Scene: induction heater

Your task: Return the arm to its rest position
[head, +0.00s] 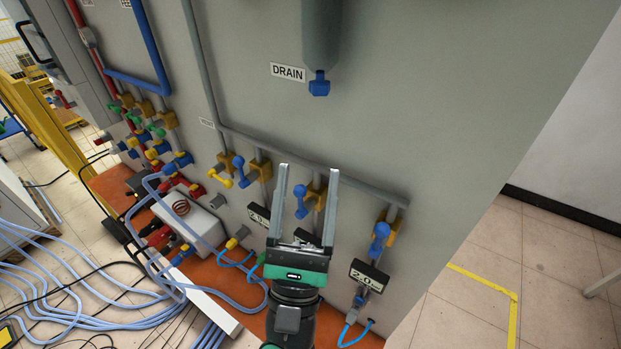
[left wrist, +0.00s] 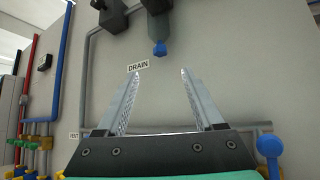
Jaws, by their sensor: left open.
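My left gripper (head: 306,176) is open and empty, held in front of the grey panel (head: 440,100) with its fingers pointing up in the head view. It overlaps the row of blue-handled valves there; I cannot tell how far it stands from them. In the left wrist view the open fingers (left wrist: 160,75) frame the panel below the blue drain outlet (left wrist: 159,48), with nothing between them. The right gripper is not in view.
Blue-handled valves (head: 380,238) and a yellow-handled valve (head: 222,177) line a grey pipe. A white box with a copper coil (head: 181,208) sits lower left. Blue hoses (head: 80,265) cover the floor at left.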

